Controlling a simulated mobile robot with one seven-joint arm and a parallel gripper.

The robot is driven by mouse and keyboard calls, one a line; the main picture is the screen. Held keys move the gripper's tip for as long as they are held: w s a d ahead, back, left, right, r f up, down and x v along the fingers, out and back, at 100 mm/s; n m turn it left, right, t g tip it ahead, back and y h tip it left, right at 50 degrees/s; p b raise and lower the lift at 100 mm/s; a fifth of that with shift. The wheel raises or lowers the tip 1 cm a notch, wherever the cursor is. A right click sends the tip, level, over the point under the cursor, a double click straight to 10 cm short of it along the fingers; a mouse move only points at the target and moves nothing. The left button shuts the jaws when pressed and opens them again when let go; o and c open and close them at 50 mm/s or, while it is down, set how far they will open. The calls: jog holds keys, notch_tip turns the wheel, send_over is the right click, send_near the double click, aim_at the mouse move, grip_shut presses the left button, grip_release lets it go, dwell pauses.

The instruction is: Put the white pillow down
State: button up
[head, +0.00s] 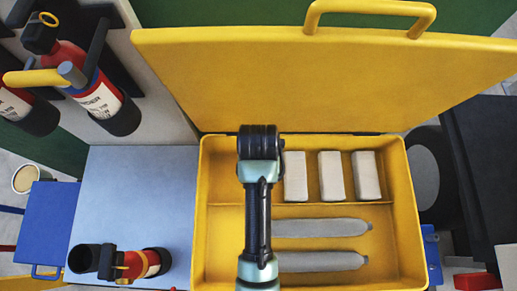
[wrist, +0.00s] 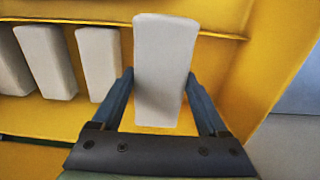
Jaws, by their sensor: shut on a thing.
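In the wrist view, my gripper (wrist: 160,84) is shut on the white pillow (wrist: 164,62), a pale oblong block, with one blue finger at each side. The pillow is over the yellow box, by the divider of its back compartment. I cannot tell whether it touches the floor of the box. In the head view, the open yellow box (head: 411,240) is in the middle, and my arm hides the gripper and the held pillow at the left end of the back compartment.
Three similar white blocks (head: 331,176) lie in the back compartment, right of my arm. Two grey bottle-shaped pieces (head: 322,228) lie in front. The raised lid (head: 300,75) stands behind. A red extinguisher (head: 150,263) is on the blue-grey surface (head: 135,200) at left; others hang above.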

jog(key=shift+w, duration=1.15)
jog(key=shift+w+f, duration=0.25)
jog(key=shift+f, duration=3.3)
jog(key=shift+f, duration=0.2)
jog(key=o, duration=1.2)
jog(key=shift+r, duration=0.1)
jog(key=shift+o, duration=0.2)
notch_tip(320, 180, up, 12)
jog(key=shift+r+p, duration=0.15)
jog(key=shift+p, duration=0.15)
